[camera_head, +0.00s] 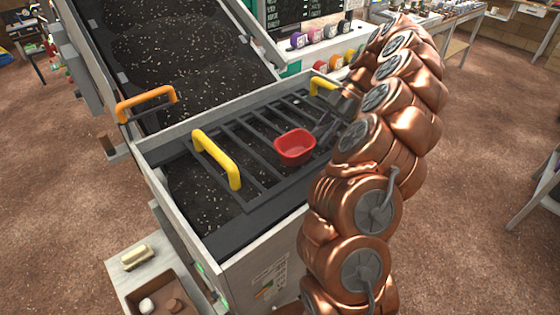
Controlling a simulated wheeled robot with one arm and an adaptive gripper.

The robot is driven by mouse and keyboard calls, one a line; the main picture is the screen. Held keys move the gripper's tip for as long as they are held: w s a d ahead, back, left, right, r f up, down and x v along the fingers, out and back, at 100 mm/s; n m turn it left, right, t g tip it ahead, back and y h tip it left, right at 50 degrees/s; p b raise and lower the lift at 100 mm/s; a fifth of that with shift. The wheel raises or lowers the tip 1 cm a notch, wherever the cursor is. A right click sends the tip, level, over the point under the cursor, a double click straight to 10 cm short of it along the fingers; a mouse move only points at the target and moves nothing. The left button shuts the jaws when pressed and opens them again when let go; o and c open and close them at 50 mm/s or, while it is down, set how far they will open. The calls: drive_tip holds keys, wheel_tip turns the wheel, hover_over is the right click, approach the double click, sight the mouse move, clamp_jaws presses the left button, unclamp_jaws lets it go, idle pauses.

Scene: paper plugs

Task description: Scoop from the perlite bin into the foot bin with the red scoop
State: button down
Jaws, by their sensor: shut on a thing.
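The red scoop (295,149) is a small open-topped cup, held over the slatted grate of the front bin. Its inside looks empty from here. My gripper (324,132) is at the right of the scoop and shut on it; the arm partly hides the hold. The front bin (180,218) has pale walls and dark, white-flecked material under a dark grate. Behind it, a long sloping bin (102,52) holds dark material with white flecks in ridges. No readable label tells which is the perlite bin and which the foot bin.
Yellow handles (217,158) stand up at both ends of the grate, and an orange handle (146,103) crosses the sloping bin's left edge. Coloured knobs (298,40) line a panel behind. A small tray (165,290) sits at lower left. The brown floor at right is open.

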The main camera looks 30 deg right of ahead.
drive_tip(key=shift+d+f+y+p, duration=0.15)
drive_tip(key=shift+y+p, duration=0.25)
drive_tip(key=shift+p, duration=0.6)
drive_tip(key=shift+f, duration=0.45)
drive_tip(key=shift+r, duration=0.15)
drive_tip(key=shift+r, duration=1.85)
